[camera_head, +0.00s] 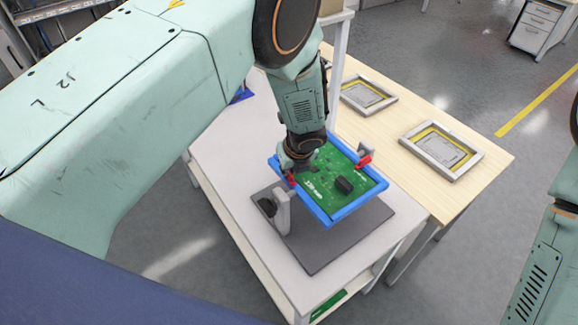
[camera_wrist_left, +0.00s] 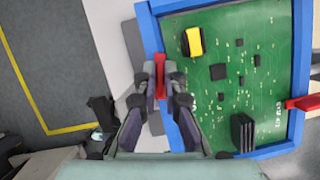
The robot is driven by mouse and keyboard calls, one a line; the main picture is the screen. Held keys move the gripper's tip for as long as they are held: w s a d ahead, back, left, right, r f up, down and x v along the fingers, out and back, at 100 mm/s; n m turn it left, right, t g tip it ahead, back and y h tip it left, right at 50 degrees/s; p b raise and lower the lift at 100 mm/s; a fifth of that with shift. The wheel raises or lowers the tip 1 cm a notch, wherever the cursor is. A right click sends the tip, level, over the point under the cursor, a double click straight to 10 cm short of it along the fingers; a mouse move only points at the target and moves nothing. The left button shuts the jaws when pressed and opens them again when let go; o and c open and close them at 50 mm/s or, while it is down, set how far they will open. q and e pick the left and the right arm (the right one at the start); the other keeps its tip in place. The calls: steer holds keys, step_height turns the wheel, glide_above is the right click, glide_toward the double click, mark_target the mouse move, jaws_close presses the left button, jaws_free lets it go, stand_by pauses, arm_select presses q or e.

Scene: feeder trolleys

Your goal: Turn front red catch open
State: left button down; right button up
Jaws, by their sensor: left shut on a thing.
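A green circuit board in a blue frame (camera_head: 352,213) is held raised above a dark grey mat on the white bench. One red catch (camera_head: 291,180) sits at the frame's left edge, by a grey post (camera_head: 282,211). In the left wrist view this red catch (camera_wrist_left: 160,78) stands between my fingertips. My left gripper (camera_wrist_left: 160,88) is shut on it, and in the head view the gripper (camera_head: 298,164) partly hides it. A second red catch (camera_head: 365,161) is at the opposite edge, and it also shows in the left wrist view (camera_wrist_left: 304,102). My right gripper is out of view.
The grey mat (camera_head: 325,258) lies on the white bench (camera_head: 228,160). A wooden table (camera_head: 480,180) adjoins it on the right, with two framed panels, one nearer (camera_head: 441,149) and one farther (camera_head: 366,94). A white upright (camera_head: 336,85) stands behind my left wrist. Open floor lies farther right.

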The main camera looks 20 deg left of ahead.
arm_select(q)
steer(key=shift+s+n+g+y, duration=0.1)
steer(key=shift+n+g+y, duration=0.2)
steer(key=shift+n, duration=0.8)
steer(key=c, duration=1.5)
jaws_free()
steer(key=shift+o, duration=0.2)
steer(key=shift+r, duration=0.1)
steer(key=shift+r, duration=0.35)
step_height(320, 180, up, 9)
